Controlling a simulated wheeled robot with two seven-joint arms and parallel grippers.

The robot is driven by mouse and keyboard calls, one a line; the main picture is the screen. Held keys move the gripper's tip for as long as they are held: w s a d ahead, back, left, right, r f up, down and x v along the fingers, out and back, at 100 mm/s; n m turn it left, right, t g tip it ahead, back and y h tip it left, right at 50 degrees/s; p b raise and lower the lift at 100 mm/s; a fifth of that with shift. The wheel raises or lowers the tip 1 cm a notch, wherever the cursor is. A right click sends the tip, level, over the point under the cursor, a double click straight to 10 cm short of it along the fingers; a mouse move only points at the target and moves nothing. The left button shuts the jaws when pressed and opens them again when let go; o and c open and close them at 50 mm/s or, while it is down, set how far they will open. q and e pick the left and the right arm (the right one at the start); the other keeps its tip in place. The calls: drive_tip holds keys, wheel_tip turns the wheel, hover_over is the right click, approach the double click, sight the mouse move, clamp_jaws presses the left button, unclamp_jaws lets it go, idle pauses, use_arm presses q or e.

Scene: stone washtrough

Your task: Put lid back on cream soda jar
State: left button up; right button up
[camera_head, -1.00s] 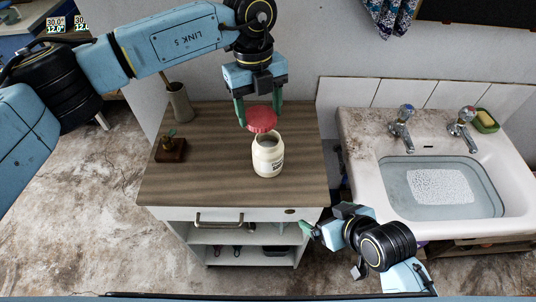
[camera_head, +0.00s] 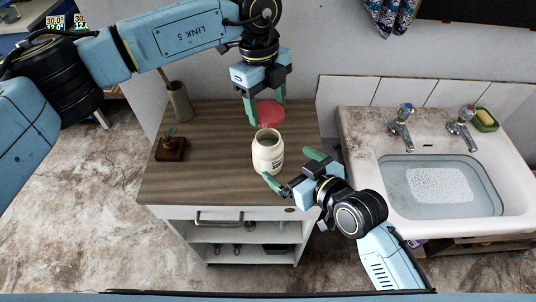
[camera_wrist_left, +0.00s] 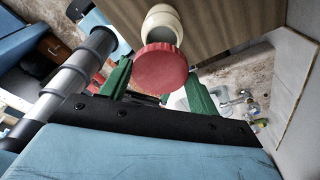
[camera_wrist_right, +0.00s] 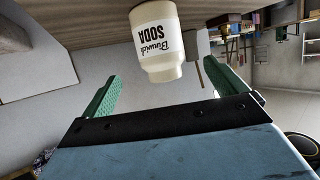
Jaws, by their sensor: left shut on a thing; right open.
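The cream soda jar (camera_head: 268,155) stands upright and open-topped on the wooden cabinet top. Its label faces my right gripper in the right wrist view (camera_wrist_right: 158,45). My left gripper (camera_head: 267,110) is shut on the red lid (camera_head: 270,112) and holds it just behind and above the jar's mouth, apart from it. In the left wrist view the lid (camera_wrist_left: 160,68) sits between the green fingers and covers part of the jar (camera_wrist_left: 163,22). My right gripper (camera_head: 291,166) is open and empty at the jar's front right, its fingers spread towards the jar.
The sink (camera_head: 440,190) with taps lies to the right. The cabinet top between block and jar is clear.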

sight(269, 151)
drive_tip(key=x, duration=0.9)
drive_tip(key=shift+w+a+f, duration=0.15)
drive_tip(key=shift+w+a, duration=0.05)
drive_tip(key=shift+w, duration=0.05)
drive_tip(key=c, duration=1.5)
use_arm(q)
drive_tip(key=shift+f, duration=2.5)
use_arm(e)
drive_tip(key=shift+o, duration=0.2)
